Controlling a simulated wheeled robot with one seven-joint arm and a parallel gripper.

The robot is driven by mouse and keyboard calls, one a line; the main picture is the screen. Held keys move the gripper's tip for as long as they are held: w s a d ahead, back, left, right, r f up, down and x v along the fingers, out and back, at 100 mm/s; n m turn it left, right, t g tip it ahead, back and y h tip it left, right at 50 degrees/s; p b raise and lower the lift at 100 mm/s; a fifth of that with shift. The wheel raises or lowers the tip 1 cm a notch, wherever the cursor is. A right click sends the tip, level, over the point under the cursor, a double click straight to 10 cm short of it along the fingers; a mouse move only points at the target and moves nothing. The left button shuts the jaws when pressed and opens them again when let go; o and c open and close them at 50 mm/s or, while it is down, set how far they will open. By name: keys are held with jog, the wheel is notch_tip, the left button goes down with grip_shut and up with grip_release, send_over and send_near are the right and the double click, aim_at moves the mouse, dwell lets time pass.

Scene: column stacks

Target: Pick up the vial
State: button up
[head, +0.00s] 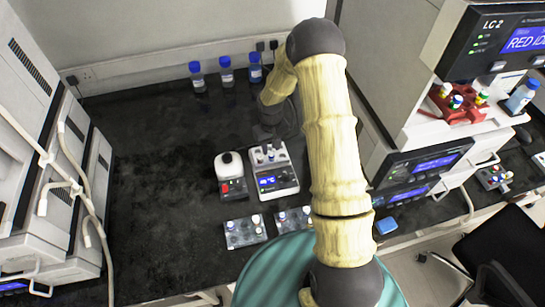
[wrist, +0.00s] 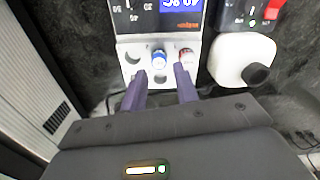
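In the wrist view a blue-capped vial (wrist: 158,57) stands in a well of the white heater block (wrist: 127,47). A red-capped vial (wrist: 186,56) stands to its right. My gripper (wrist: 160,73) is open, its two purple fingers pointing towards the block. The blue cap shows between and just beyond the fingertips; the right fingertip is close to the red-capped vial. I see no contact, and cannot tell the height gap. In the head view the heater block (head: 285,181) stands on the dark bench, and my gripper's dark body (head: 268,132) is at its far end, its fingers not clear.
A white-topped device (head: 229,165) stands left of the block. Two vial racks (head: 245,231) (head: 308,227) lie nearer. Several blue-capped bottles (head: 226,72) line the back wall. Instrument stacks flank the bench. A red rack (head: 458,104) sits at the right. The bench's left part is clear.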

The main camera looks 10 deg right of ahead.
aim_at(271, 154)
jog(key=shift+f+p, duration=0.7)
jog(key=shift+f, duration=1.45)
jog(key=shift+d, duration=0.1)
grip_shut()
